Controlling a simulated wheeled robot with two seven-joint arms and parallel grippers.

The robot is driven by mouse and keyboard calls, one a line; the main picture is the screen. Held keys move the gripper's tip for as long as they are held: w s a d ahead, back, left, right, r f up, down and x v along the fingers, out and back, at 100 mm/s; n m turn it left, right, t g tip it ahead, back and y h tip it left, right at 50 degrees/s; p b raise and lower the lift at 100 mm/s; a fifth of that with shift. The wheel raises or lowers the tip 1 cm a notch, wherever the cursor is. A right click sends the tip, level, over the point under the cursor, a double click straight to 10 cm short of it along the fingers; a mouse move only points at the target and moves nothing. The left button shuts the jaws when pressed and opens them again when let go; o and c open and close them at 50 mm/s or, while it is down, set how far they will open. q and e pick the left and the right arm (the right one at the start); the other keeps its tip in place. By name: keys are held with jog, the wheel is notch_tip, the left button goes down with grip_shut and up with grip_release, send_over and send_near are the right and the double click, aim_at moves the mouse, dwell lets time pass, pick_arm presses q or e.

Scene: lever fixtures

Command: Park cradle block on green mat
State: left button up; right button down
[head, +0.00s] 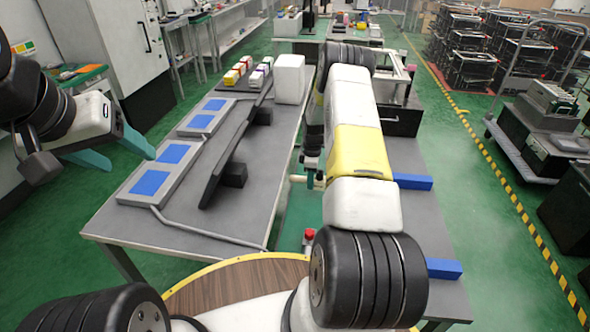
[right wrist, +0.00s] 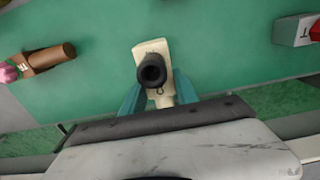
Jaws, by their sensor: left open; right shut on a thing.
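In the right wrist view, my right gripper (right wrist: 158,98) has its teal fingers on both sides of a cream block (right wrist: 152,50) with a dark round tube end on it. It is shut on this piece, which I take as the cradle block. A broad flat green surface (right wrist: 230,65) lies behind it. I cannot tell whether this is the mat, or whether the block touches it. My left gripper (head: 118,150) is open and empty, left of the grey table.
The grey table (head: 225,215) bears blue-topped panels (head: 170,152), a dark slanted bar (head: 225,165), a white box (head: 290,78) and small coloured blocks (head: 238,72). In the right wrist view, a brown cylinder (right wrist: 50,58) lies left and a grey box (right wrist: 293,30) stands right.

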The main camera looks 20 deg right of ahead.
jog(key=shift+w+a+f, duration=0.1)
jog(key=shift+a+f, duration=0.2)
jog(key=shift+f, duration=0.6)
jog(key=shift+a+f, duration=0.25)
jog(key=shift+f, duration=0.65)
jog(key=shift+f, duration=0.15)
jog(key=c, duration=0.9)
grip_release()
